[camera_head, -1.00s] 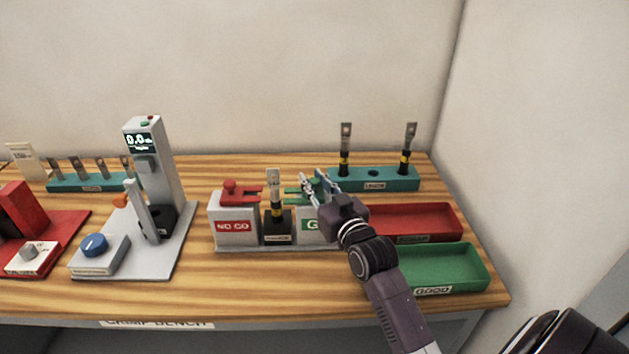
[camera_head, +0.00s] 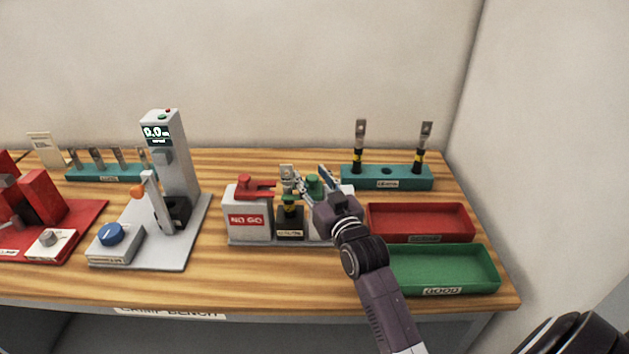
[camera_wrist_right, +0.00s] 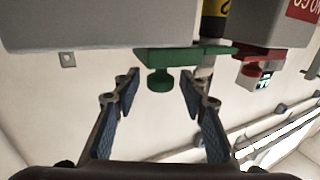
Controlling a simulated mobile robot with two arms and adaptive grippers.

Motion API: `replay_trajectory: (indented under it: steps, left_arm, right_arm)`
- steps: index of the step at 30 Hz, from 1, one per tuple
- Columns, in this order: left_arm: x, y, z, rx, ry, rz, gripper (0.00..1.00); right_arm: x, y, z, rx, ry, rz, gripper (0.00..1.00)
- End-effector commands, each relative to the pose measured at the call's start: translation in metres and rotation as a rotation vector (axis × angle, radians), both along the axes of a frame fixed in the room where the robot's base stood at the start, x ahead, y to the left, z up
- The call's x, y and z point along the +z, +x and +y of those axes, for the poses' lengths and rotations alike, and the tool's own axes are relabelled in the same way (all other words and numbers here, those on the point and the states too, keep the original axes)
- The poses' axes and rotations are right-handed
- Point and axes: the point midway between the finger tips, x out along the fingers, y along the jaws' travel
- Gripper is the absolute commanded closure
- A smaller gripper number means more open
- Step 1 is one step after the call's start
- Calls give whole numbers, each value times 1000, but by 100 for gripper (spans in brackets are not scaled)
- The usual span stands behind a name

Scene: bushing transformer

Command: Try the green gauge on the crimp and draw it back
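The green gauge's knob (camera_head: 314,182) stands over the GO side of the grey gauge stand (camera_head: 249,216). The green gauge (camera_wrist_right: 184,55) shows its plate in the right wrist view, reaching across to the lug, and green shows at the crimp in the head view. The lug with its crimp (camera_head: 287,178) stands upright in a black holder (camera_head: 289,226). My right gripper (camera_wrist_right: 160,88) is open, its fingers on either side of the green knob (camera_wrist_right: 160,79) with small gaps. It also shows in the head view (camera_head: 324,182). My left gripper is out of view.
The red NO GO gauge (camera_head: 252,182) sits left of the lug. A red tray (camera_head: 420,238) and a green GOOD tray (camera_head: 447,291) lie at the right. A teal rack (camera_head: 386,184) with two lugs stands behind. A tester with a display (camera_head: 157,134) stands at the left.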

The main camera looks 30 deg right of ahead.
Motion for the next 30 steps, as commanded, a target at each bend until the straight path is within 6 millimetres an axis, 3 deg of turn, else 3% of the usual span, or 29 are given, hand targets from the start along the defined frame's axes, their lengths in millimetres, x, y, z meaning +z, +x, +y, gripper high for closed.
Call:
replay_trajectory:
  steps: [5,18,24,30]
  left_arm:
    - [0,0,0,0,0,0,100]
    - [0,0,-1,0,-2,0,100]
    - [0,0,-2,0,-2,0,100]
    - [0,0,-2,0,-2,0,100]
  right_arm:
    - [-1,-15,2,0,0,2,61]
    - [-2,-95,15,0,0,4,61]
    - [-1,-114,18,0,0,1,61]
    - [0,-118,19,0,0,1,61]
